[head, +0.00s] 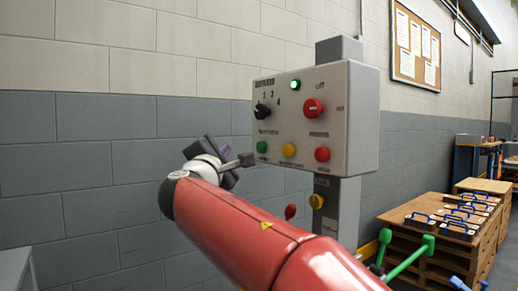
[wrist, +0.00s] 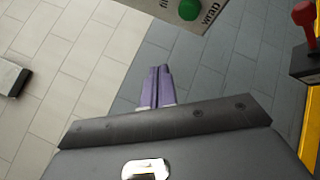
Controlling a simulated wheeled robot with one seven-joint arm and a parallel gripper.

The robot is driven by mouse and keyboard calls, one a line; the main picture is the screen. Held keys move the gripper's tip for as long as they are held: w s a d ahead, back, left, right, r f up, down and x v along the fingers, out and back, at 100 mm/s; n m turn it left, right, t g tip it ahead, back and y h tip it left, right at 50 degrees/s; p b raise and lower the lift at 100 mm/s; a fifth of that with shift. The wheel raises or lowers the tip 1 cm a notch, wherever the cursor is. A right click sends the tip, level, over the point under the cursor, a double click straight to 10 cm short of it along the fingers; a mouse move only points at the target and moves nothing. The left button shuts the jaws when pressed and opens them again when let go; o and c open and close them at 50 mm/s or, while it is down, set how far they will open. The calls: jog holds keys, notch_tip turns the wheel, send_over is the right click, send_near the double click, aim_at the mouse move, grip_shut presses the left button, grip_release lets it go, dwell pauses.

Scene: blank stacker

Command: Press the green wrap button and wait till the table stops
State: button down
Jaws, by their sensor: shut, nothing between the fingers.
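The control box (head: 338,120) is a light grey panel on a post, with a lit green lamp (head: 295,85) at its top. The green wrap button (head: 262,147) is at its lower left. In the wrist view the green button (wrist: 187,9) shows at the top edge, beside the printed word "wrap", and is partly cut off. My gripper (wrist: 158,72) is shut and empty, its purple fingertips apart from the button.
A yellow button (head: 289,150) and a red button (head: 322,154) sit right of the green one. A black knob (head: 263,111) and a larger red knob (head: 313,107) are above. A red-knobbed lever (head: 291,211) is below the box. Pallets (head: 440,235) with blue-handled items stand at right.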

aim_at(261, 147)
jog(key=w+d, duration=0.3)
jog(key=d, duration=0.2)
jog(key=shift+w+d, duration=0.2)
jog(key=shift+w, duration=0.1)
jog(key=shift+d, duration=0.1)
dwell(1.8)
jog(key=shift+w+d+b, duration=0.25)
jog(key=shift+b, duration=0.05)
